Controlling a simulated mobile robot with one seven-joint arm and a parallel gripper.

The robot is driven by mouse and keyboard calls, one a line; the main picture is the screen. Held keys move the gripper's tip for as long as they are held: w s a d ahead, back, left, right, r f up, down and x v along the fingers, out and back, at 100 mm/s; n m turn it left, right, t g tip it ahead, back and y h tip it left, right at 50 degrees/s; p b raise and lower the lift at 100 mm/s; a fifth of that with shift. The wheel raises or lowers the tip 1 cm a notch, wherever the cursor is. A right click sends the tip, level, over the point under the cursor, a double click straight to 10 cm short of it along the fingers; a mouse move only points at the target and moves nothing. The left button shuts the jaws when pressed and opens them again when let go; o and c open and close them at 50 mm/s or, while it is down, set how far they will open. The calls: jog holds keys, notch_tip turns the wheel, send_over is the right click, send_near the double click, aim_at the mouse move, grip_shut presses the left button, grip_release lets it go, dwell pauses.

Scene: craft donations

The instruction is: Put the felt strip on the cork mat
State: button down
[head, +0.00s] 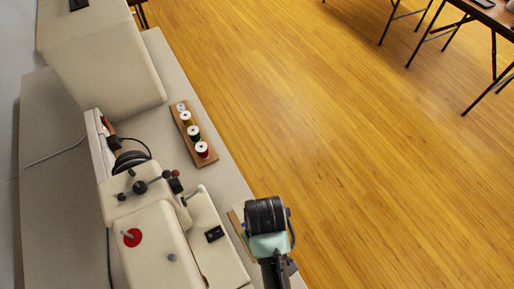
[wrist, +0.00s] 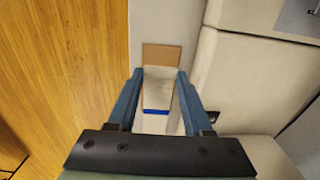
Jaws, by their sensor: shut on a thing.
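My gripper (wrist: 159,75) points down, its two blue fingers apart with a pale, whitish piece (wrist: 158,88) between them, which I take to be the felt strip. A narrow blue band (wrist: 156,111) shows at the near end of this piece. The brown cork mat (wrist: 161,55) shows just beyond the fingertips in the wrist view; the rest of it is hidden behind the piece. In the head view, a brown edge of the mat (head: 237,222) shows left of my gripper at the table's edge. The gap between piece and mat cannot be judged.
A cream sewing machine (head: 160,250) stands close left of my gripper in the head view. A wooden spool rack (head: 184,119) with several thread spools lies farther up the pale table (head: 222,185). Open wooden floor (head: 350,160) lies to the right.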

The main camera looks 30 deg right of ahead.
jog(key=shift+a+f, duration=0.1)
jog(key=shift+f, duration=3.45)
jog(key=shift+f+b, duration=0.2)
jog(key=shift+b, duration=0.1)
jog(key=shift+c, duration=1.6)
grip_release()
jog(key=shift+r, duration=0.15)
notch_tip(320, 180, up, 12)
jog(key=shift+r+p, duration=0.1)
jog(key=shift+p, duration=0.5)
